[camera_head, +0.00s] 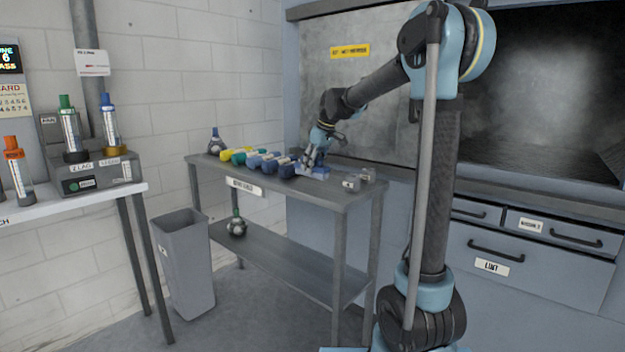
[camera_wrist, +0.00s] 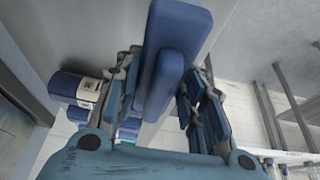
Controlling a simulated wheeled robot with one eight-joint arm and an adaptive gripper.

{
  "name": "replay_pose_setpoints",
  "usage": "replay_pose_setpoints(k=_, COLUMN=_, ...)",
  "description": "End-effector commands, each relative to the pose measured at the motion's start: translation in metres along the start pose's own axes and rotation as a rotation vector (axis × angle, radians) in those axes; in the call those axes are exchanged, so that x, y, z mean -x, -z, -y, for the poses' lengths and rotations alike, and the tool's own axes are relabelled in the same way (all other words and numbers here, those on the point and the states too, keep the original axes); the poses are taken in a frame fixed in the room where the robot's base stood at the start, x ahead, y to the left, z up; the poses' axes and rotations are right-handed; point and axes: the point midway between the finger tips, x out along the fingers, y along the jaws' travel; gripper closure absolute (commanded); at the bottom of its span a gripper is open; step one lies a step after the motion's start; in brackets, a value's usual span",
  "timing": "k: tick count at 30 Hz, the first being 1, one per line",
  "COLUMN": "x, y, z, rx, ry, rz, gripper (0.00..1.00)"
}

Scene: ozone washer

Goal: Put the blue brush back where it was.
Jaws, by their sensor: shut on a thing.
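The blue brush (camera_wrist: 165,75) is a long blue block between the fingers of my gripper (camera_wrist: 160,85) in the wrist view, with a wider blue part at its top end. In the head view my gripper (camera_head: 311,163) is low over the right half of the grey table, and a blue piece of the brush (camera_head: 318,172) shows at its fingers. I cannot tell whether the brush touches the tabletop. My gripper is shut on it.
A dark flask (camera_head: 217,141) stands at the far left corner. A grey bin (camera_head: 185,262) is on the floor.

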Motion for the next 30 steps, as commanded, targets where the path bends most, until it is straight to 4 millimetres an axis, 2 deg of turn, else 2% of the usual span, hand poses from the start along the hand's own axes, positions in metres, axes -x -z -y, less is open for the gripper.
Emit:
replay_pose_setpoints(k=5, x=-0.011, y=-0.003, z=0.002, rx=0.003, ry=0.001, rz=0.0, gripper=0.98)
replay_pose_setpoints(k=12, x=-0.039, y=-0.013, z=0.004, rx=0.005, ry=0.002, rz=0.0, gripper=0.98)
replay_pose_setpoints(k=23, x=-0.043, y=-0.015, z=0.004, rx=0.006, ry=0.002, rz=0.0, gripper=0.98)
replay_pose_setpoints(k=24, x=-0.044, y=-0.015, z=0.004, rx=0.006, ry=0.002, rz=0.0, gripper=0.56)
replay_pose_setpoints(k=26, x=-0.043, y=-0.015, z=0.004, rx=0.006, ry=0.002, rz=0.0, gripper=0.43)
replay_pose_setpoints(k=30, x=-0.043, y=-0.015, z=0.004, rx=0.006, ry=0.002, rz=0.0, gripper=0.43)
